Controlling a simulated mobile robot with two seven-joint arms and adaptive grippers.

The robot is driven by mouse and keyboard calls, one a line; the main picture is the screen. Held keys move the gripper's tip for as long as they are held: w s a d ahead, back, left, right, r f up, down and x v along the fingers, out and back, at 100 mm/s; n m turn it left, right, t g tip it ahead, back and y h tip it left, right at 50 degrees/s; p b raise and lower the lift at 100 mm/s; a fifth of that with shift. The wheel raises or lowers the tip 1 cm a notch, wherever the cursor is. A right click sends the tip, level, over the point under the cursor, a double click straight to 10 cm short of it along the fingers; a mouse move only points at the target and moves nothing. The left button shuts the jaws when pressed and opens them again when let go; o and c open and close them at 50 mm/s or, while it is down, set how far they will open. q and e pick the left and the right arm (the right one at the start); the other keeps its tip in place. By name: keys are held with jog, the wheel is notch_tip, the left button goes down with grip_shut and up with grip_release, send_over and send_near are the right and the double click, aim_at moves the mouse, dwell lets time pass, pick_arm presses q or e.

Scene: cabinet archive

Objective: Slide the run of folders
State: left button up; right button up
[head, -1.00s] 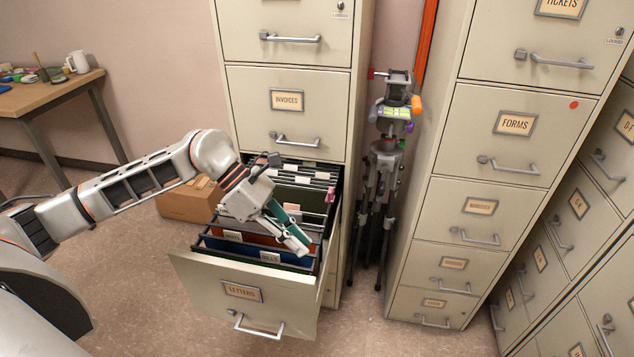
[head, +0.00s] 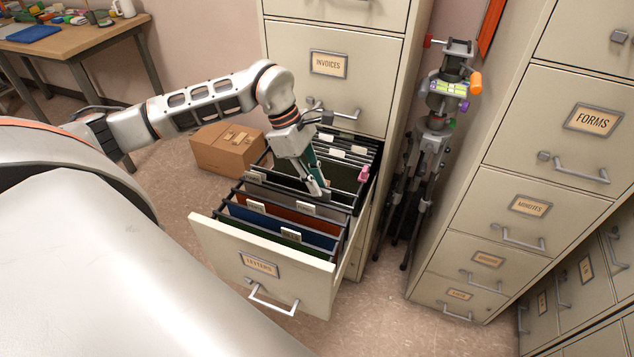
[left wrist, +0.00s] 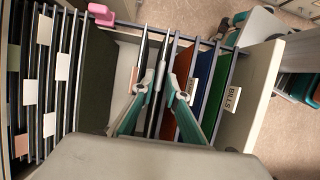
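The open LETTERS drawer (head: 215,236) holds hanging folders. An orange folder (head: 285,212), a blue folder (head: 303,228) and a green folder (left wrist: 222,85) hang at the front, with dark folders (left wrist: 150,95) just behind them. A dark green folder (left wrist: 97,80) hangs farther back, beyond a pale gap. Several tabbed folders (left wrist: 45,70) are packed at the back. My left gripper (head: 319,192) points down into the middle of the drawer. In the left wrist view its fingers (left wrist: 158,92) stand apart, one on each side of the dark folders; contact is unclear. My right gripper is not in view.
A pink clip (head: 363,173) sits on the drawer's right rail. A tripod-like stand (head: 425,150) is between the cabinets. A cardboard box (head: 225,148) lies on the floor behind the drawer's left side. A table (head: 75,45) stands at the back left.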

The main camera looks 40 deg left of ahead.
pick_arm(q)
jog(key=shift+d+f, duration=0.15)
jog(key=shift+f, duration=0.15)
grip_shut()
jog(key=w+a, duration=0.1)
jog(key=w, duration=0.6)
jog(key=shift+w+a, duration=0.2)
jog(key=shift+a, duration=0.2)
grip_release()
jog(key=shift+r, duration=0.1)
jog(key=v, duration=1.2)
